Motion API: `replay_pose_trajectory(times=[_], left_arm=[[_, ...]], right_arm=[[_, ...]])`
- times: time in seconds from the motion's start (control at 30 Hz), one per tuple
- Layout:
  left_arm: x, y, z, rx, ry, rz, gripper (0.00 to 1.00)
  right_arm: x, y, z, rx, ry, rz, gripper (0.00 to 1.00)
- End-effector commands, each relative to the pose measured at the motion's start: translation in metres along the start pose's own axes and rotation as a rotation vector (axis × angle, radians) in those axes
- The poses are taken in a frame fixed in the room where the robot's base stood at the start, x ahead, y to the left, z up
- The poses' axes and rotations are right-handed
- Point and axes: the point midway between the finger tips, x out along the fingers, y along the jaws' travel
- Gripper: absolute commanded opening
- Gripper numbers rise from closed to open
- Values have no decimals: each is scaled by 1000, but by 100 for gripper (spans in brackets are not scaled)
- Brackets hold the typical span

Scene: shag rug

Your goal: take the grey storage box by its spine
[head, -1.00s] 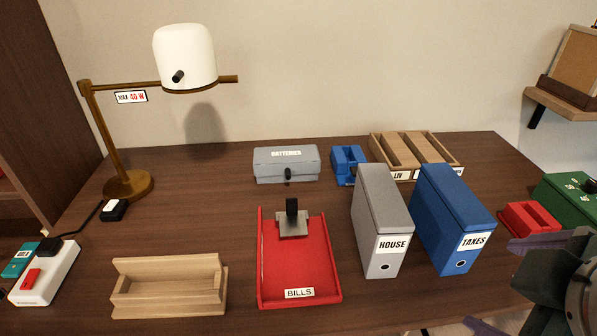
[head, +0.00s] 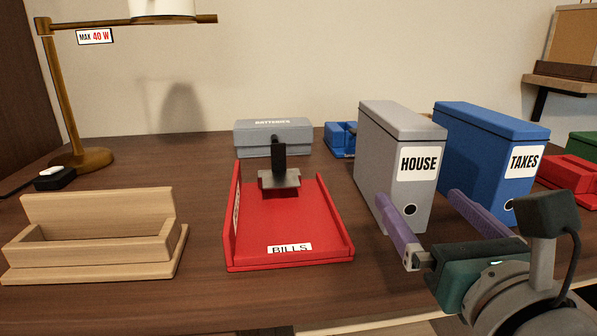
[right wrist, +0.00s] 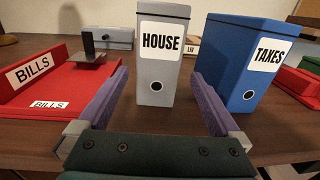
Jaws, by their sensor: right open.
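The grey storage box (head: 398,140), labelled HOUSE with a round finger hole below the label, stands upright on the desk. Its spine faces me. In the right wrist view the grey box (right wrist: 158,70) is centred ahead between the purple fingers. My right gripper (head: 419,194) is open and empty, with one finger toward each side of the spine; it also shows in the right wrist view (right wrist: 160,78). The left finger covers a lower part of the box in the head view. I cannot tell whether either finger touches it. My left gripper is not in view.
A blue box (head: 487,150) labelled TAXES stands close to the right of the grey one. A red BILLS tray (head: 343,249) lies to the left, with a wooden holder (head: 90,255) further left. A grey BATTERIES case (head: 257,136) and blue item (head: 338,138) stand behind.

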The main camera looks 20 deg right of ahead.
Motion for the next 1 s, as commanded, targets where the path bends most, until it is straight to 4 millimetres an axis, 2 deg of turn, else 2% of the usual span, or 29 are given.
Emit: replay_pose_trajectory(times=[0.1, 0.37, 0.63, 0.73, 0.97, 1.0], left_arm=[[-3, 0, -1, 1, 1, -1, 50], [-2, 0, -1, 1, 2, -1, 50], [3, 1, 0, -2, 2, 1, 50], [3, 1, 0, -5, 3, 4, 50], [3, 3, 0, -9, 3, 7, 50], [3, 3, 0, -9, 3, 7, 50]], right_arm=[[20, 0, 3, 0, -4, 0, 100], [44, 0, 2, 4, -2, -2, 100], [84, 3, 2, 4, -2, -2, 100], [90, 2, 2, 6, -1, -3, 100], [90, 2, 2, 5, 1, -3, 100], [90, 2, 2, 5, 1, -3, 96]])
